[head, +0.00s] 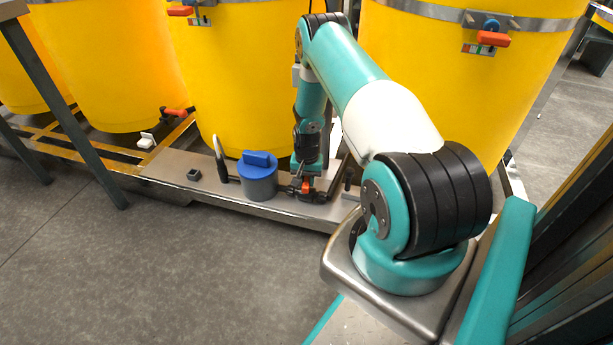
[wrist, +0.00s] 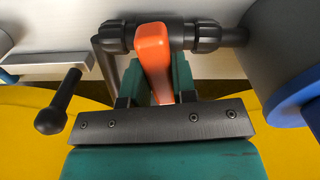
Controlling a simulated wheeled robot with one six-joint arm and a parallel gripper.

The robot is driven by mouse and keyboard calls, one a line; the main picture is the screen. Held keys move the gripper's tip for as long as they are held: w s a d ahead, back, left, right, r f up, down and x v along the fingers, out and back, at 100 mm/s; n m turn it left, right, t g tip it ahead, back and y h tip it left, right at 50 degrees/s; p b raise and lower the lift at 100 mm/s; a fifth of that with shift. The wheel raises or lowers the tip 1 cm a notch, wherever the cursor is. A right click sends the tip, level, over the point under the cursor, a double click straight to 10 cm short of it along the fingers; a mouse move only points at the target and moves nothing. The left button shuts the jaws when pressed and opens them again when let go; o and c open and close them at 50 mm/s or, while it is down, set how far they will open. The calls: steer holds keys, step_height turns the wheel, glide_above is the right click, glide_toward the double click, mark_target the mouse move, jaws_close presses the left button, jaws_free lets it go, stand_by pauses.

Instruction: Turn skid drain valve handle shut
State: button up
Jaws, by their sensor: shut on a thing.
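The skid drain valve has an orange-red handle (wrist: 153,58) on a black valve body (wrist: 185,36) with pipe fittings on both sides. In the wrist view my gripper (wrist: 155,85) is shut on the handle, with a teal finger on each side of it.
A grey pot with a blue lid (head: 258,176) stands just left of the valve. A dark upright handle (head: 219,158) and a small black block (head: 193,174) are further left. Yellow tanks (head: 235,80) stand close behind. The grey floor in front is clear.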

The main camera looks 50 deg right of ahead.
mark_target(307, 178)
steer(key=shift+m+p, duration=0.35)
steer(key=shift+m, duration=0.65)
steer(key=o, duration=0.9)
steer(key=shift+r, duration=0.1)
step_height(307, 178, up, 17)
steer(key=p, duration=0.6)
steer(key=shift+r+p, duration=0.15)
steer(key=shift+p, duration=0.2)
